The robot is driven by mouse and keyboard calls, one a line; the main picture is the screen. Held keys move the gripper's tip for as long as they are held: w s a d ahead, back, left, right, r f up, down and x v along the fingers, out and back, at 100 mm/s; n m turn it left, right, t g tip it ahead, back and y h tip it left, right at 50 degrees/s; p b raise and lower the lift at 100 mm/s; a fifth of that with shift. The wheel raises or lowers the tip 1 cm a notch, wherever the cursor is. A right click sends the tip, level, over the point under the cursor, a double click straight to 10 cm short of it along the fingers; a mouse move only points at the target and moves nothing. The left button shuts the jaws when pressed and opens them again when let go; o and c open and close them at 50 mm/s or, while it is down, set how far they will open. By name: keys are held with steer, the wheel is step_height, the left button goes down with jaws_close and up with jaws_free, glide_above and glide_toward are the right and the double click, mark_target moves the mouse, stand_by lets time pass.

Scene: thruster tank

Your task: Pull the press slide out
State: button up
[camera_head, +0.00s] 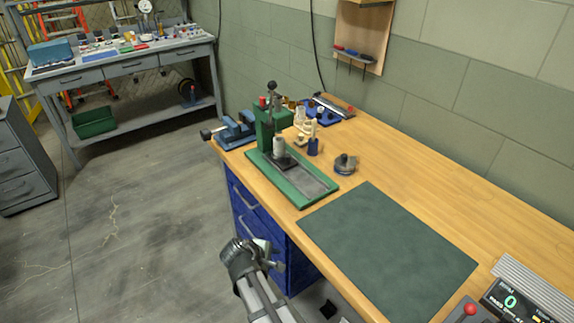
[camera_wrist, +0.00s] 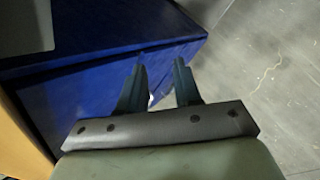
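A green press (camera_head: 264,132) stands on the wooden bench, left of the middle of the head view. Its flat green base holds a grey slide track (camera_head: 312,182) that runs toward the front right. A dark slide block (camera_head: 284,163) with a light grey cylinder (camera_head: 279,146) on it sits at the press end of the track. My gripper (camera_head: 270,256) is in front of the bench, beside the blue drawers, apart from the press. In the wrist view my gripper (camera_wrist: 161,66) has its two fingers apart with nothing between them. The press is not in the wrist view.
The blue drawer cabinet (camera_head: 244,212), also in the wrist view (camera_wrist: 85,85), stands under the bench. A green mat (camera_head: 388,250) lies to the right. A dark round part (camera_head: 345,163) stands beside the press base. A blue vise (camera_head: 235,130) is at the bench's left end.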

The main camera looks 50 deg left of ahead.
steer(key=s+a+r+m+t+y, duration=0.1)
steer(key=a+r, duration=0.4)
steer(key=r, duration=0.6)
steer(key=s+a+r+m+t+y, duration=0.15)
steer(key=a+r, duration=0.45)
steer(key=r, duration=0.6)
steer(key=s+a+r+m+t+y, duration=0.15)
steer(key=a+r, duration=0.35)
steer(key=r, duration=0.6)
steer(key=m+g, duration=0.4)
steer(key=m, duration=1)
glide_toward(288, 156)
steer(key=x, duration=0.9)
steer(key=shift+a, duration=0.1)
jaws_close()
